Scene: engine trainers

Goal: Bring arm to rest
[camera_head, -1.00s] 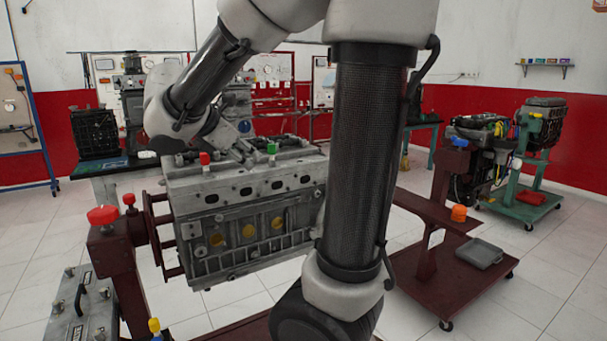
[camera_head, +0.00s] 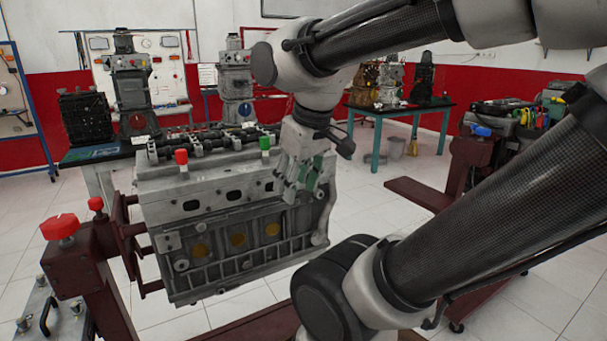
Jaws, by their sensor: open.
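My gripper (camera_head: 298,190) hangs from my arm, pointing down, near the right end of the grey engine block (camera_head: 215,205). Its fingers are grey and greenish, apart, with nothing visible between them. They overlap the block's front right face in the picture; I cannot tell whether they touch it. My arm links cross the upper and right parts of the view. The block is held on a dark red stand (camera_head: 80,265). A red cap (camera_head: 181,157) and a green cap (camera_head: 265,143) stand on its top, with a dark shaft lying behind them.
A red knob (camera_head: 60,227) tops the stand at left. Behind are a bench with engines (camera_head: 133,80) and a teal table (camera_head: 361,109) with more engines. Another red stand (camera_head: 430,193) is at right, partly hidden by my arm. Tiled floor shows between.

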